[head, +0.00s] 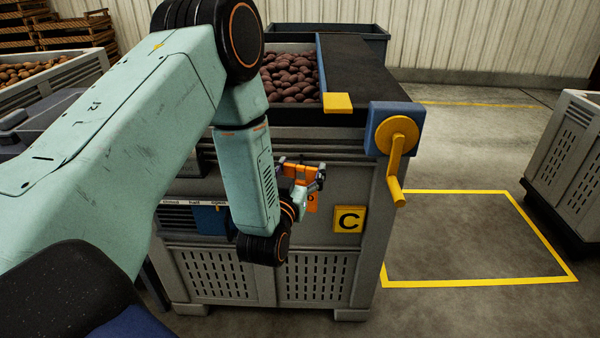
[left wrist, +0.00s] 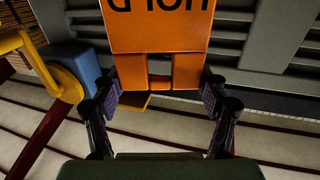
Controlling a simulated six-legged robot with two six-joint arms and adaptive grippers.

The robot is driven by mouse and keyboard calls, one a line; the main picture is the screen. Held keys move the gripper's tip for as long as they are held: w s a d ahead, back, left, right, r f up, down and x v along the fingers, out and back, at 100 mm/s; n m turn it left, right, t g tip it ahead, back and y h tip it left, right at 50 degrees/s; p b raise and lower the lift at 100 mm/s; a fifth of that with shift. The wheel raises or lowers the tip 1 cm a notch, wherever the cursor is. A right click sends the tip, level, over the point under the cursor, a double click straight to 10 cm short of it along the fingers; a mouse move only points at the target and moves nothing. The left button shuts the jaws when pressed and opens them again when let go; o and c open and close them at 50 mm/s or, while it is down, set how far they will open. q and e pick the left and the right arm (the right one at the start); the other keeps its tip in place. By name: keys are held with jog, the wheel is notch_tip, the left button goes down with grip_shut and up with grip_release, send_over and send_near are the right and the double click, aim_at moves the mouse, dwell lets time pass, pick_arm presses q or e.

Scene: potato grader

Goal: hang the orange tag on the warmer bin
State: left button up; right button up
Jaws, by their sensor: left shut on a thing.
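My left gripper (head: 302,180) is shut on the orange tag (head: 312,204), in front of the grey bin (head: 345,275) with the yellow letter C plate (head: 349,219). In the left wrist view the tag (left wrist: 160,30) sits between the two dark fingers of the gripper (left wrist: 160,95), its black lettering upside down and cut off by the top edge. A ribbed grey wall is close behind the tag. I cannot tell whether the tag touches the bin. Nothing legible marks which bin is warmer. My right gripper is not in view.
A yellow crank (head: 397,140) on a blue housing juts out right of the tag. Another grey bin (head: 573,150) stands far right. A yellow-outlined floor square (head: 470,240) is empty.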

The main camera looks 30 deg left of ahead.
aim_at(301, 160)
pick_arm(q)
jog(key=shift+w+a+f+b, duration=0.15)
jog(key=shift+w+a, duration=0.2)
jog(key=shift+w, duration=0.2)
jog(key=shift+w+a+r+b, duration=0.1)
jog(key=shift+w+a, duration=0.25)
jog(key=shift+w, duration=0.2)
jog(key=shift+w+a+f+b, duration=0.15)
jog(key=shift+w+a, duration=0.2)
jog(key=shift+w, duration=0.2)
jog(key=shift+w+a+f, duration=0.3)
jog(key=shift+w+f, duration=0.1)
jog(key=shift+w, duration=0.1)
jog(key=o, duration=1.2)
jog(key=v, duration=1.2)
jog(key=shift+a, duration=0.1)
